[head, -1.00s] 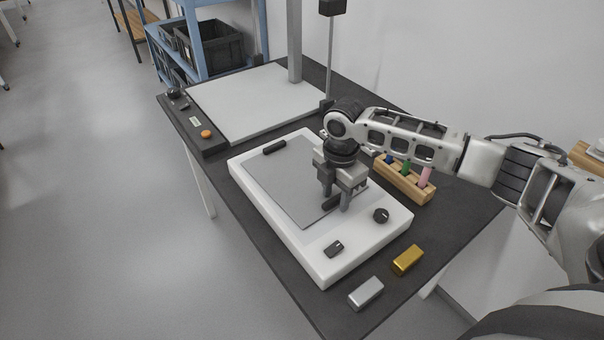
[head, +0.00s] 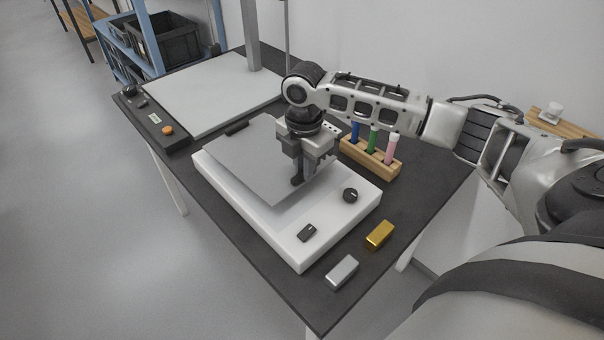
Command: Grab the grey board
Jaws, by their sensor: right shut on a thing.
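The grey board (head: 247,162) is a flat thin sheet above the white device (head: 290,235), which has a black knob (head: 350,195) and a black switch (head: 307,233). My right gripper (head: 298,178) is shut on the board by a small black handle near its right end. The board appears raised off the white surface, with a shadow beneath it. The gripper hides part of the board's right end. My left gripper is not in view.
A wooden rack (head: 370,155) with blue, green and pink tubes stands just right of the gripper. A silver block (head: 341,271) and a gold block (head: 380,235) lie at the front. A white plate (head: 210,92) with a grey post is behind.

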